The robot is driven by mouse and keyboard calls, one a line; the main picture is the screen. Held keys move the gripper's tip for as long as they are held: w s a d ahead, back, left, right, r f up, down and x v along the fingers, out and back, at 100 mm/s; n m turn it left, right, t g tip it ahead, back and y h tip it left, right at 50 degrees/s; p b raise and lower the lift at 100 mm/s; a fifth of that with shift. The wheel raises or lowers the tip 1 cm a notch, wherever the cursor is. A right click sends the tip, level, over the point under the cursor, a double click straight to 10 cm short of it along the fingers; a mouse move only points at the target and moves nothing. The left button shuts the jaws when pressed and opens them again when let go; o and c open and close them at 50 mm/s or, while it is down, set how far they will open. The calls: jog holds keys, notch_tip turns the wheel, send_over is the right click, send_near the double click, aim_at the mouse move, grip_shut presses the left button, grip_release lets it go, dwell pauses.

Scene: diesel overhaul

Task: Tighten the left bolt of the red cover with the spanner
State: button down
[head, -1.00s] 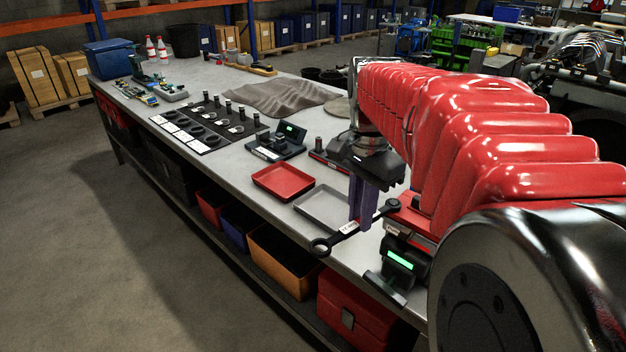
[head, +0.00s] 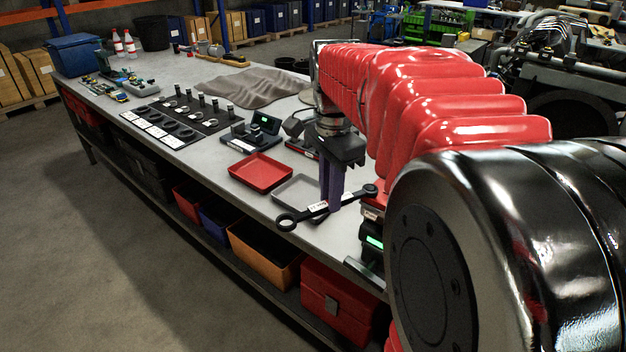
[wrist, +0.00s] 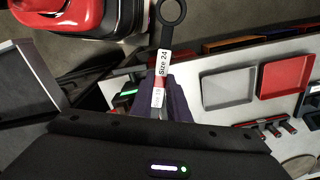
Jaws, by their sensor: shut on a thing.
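My gripper (head: 332,188) has purple fingers pointing down and is shut on the dark spanner (head: 290,221) around its middle. The spanner lies roughly level above the near edge of the workbench, one ring end to the left and the other to the right. In the wrist view the spanner (wrist: 166,38) points up and away from the fingers (wrist: 178,98), with a "Size 24" label and an open ring at its end. I cannot make out the red cover or its left bolt in either view.
A red tray (head: 261,172) and a grey tray (head: 284,196) lie on the bench (head: 205,157) beside the gripper. A device with a green display (head: 374,243) stands right of the spanner. Engine machinery (head: 545,75) stands at the back right. Floor at the left is free.

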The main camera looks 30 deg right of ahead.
jog(key=shift+r, duration=0.85)
jog(key=s+n, duration=0.2)
jog(key=shift+s+d+n, duration=0.1)
jog(key=shift+n, duration=0.2)
jog(key=shift+s+d+n, duration=0.2)
jog(key=shift+s+n, duration=0.35)
jog(key=shift+n, duration=0.1)
jog(key=shift+s+d+n, duration=0.15)
jog(key=shift+s+n, duration=0.4)
jog(key=shift+n, duration=0.1)
